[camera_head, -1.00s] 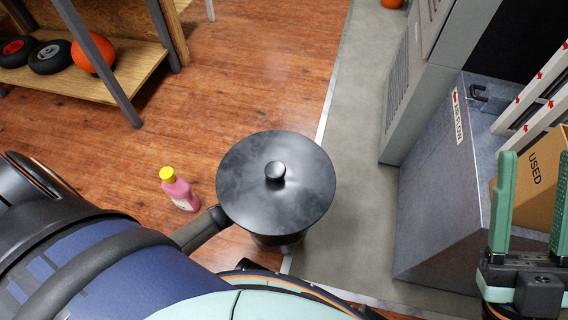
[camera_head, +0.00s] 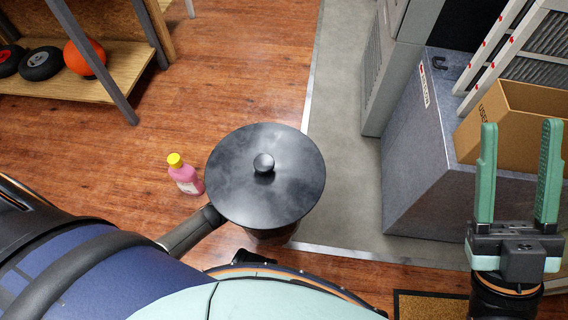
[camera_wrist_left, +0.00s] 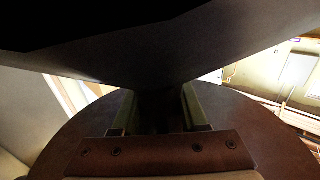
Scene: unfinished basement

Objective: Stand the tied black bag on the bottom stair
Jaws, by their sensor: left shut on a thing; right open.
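The tied black bag (camera_head: 285,160) shows in the head view as a dark, smoky-grey round shape with a small knob on top, right of my left arm. In the left wrist view my left gripper (camera_wrist_left: 158,112) is shut on a dark part of it, narrow between the fingers and widening above. The head view does not show that grip clearly. My right gripper (camera_head: 518,175) is open and empty at the right, fingers pointing up the picture. I cannot make out the bottom stair in either view.
A pink bottle with a yellow cap (camera_head: 186,176) stands on the wooden floor left of the bag. A grey metal unit (camera_head: 425,150), cardboard box (camera_head: 520,100) and ladder (camera_head: 495,50) fill the right. A mat (camera_head: 430,306) lies at lower right. A shelf (camera_head: 105,92) stands upper left.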

